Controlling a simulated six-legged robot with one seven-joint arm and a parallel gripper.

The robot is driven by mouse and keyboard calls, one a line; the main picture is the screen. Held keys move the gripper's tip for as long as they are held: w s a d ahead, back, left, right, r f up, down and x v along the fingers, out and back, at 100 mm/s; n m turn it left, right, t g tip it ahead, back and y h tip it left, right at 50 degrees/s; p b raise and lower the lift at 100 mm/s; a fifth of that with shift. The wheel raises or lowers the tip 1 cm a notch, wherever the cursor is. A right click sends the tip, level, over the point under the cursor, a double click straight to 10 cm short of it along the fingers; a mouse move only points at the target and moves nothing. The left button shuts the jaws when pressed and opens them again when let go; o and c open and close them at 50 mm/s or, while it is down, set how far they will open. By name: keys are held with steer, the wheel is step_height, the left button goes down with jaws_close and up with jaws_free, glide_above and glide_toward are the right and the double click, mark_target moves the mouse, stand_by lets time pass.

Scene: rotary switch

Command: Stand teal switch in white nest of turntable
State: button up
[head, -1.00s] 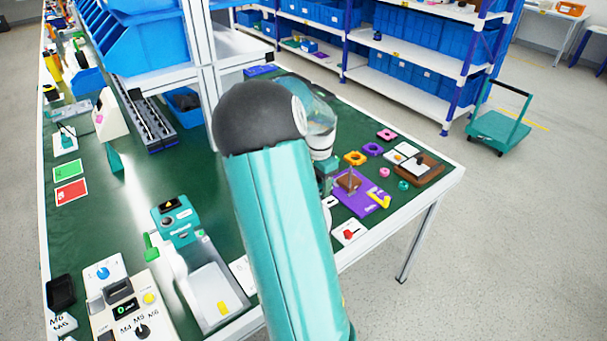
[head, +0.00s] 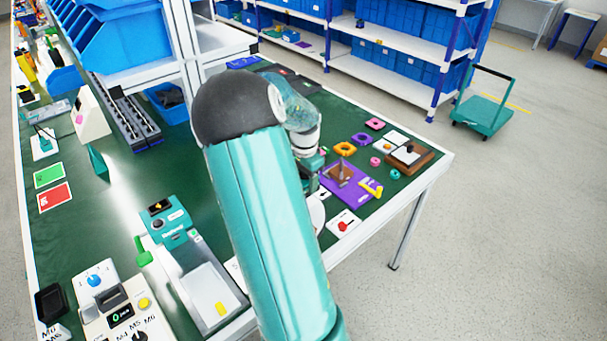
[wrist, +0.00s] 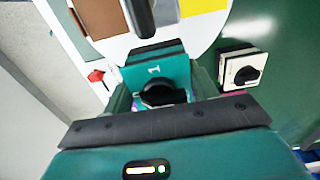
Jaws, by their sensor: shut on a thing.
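In the wrist view my gripper (wrist: 161,93) is shut on the teal switch (wrist: 155,70), a teal block marked "1" with a black knob (wrist: 158,93). A finger lies on each side of it. The white round turntable (wrist: 122,48) lies just beyond the switch, with a brown patch (wrist: 98,16), a yellow patch (wrist: 205,6) and a dark grey bar on it. I cannot make out a separate white nest. Whether the switch touches the turntable is unclear. In the head view part of the turntable (head: 317,213) shows beside my arm, which hides most of my gripper and the switch.
A white switch with a black knob (wrist: 242,69) stands right of the turntable, and a red-knobbed one (wrist: 97,76) is at left. The purple tray (head: 350,187) lies close by in the head view. The table's right edge (head: 405,205) is near.

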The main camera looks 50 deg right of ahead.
steer(key=shift+w+f, duration=0.1)
steer(key=shift+f, duration=2.4)
steer(key=o, duration=1)
step_height(320, 180, up, 14)
steer(key=shift+f, duration=0.1)
